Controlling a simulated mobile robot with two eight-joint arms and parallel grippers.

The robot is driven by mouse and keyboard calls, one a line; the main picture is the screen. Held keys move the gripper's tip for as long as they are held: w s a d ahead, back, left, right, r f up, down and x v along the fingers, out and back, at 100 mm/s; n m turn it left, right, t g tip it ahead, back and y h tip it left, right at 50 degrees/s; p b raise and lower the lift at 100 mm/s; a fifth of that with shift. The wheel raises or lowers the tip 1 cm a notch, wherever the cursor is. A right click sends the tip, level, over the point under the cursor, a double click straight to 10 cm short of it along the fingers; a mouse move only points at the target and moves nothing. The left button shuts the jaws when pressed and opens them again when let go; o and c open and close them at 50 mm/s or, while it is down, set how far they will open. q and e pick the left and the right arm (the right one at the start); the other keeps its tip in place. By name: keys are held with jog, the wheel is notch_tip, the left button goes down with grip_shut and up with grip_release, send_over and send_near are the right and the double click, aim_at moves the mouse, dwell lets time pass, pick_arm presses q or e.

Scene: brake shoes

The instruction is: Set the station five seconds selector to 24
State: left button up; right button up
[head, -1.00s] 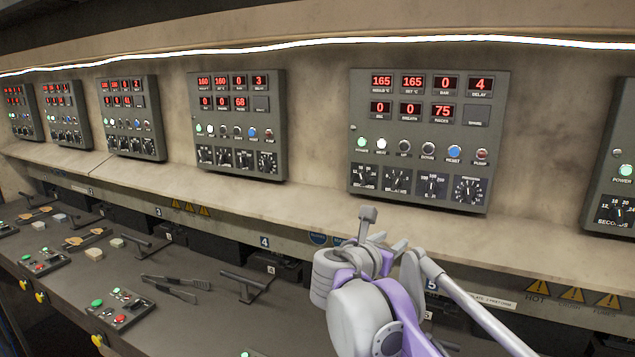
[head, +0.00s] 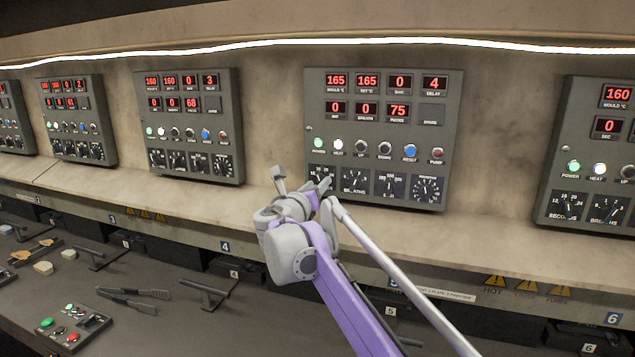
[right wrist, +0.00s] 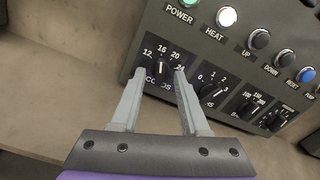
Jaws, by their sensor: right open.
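The station five panel (head: 455,140) is the dark box with 165 on its displays. Its seconds selector (head: 318,176) is the leftmost dial on the bottom row, partly covered by my right gripper (head: 302,181). In the right wrist view, the selector (right wrist: 162,66) has a black knob with a pale pointer, roughly upward near 16; its exact setting is hard to read. Marks 12, 16, 20 and 24 surround it, the last partly hidden. My right gripper (right wrist: 160,74) is open, its fingertips on either side of the knob; contact cannot be told. My left gripper is out of view.
A breaths dial (right wrist: 213,87) and further dials sit close to the right of the selector. A row of buttons and lamps (right wrist: 260,38) lies above. A pale ledge (head: 480,235) runs below the panels. Neighbouring panels (head: 188,125) stand on both sides.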

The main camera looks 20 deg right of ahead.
jog(key=shift+w+d, duration=0.3)
jog(key=shift+w, duration=0.1)
grip_shut()
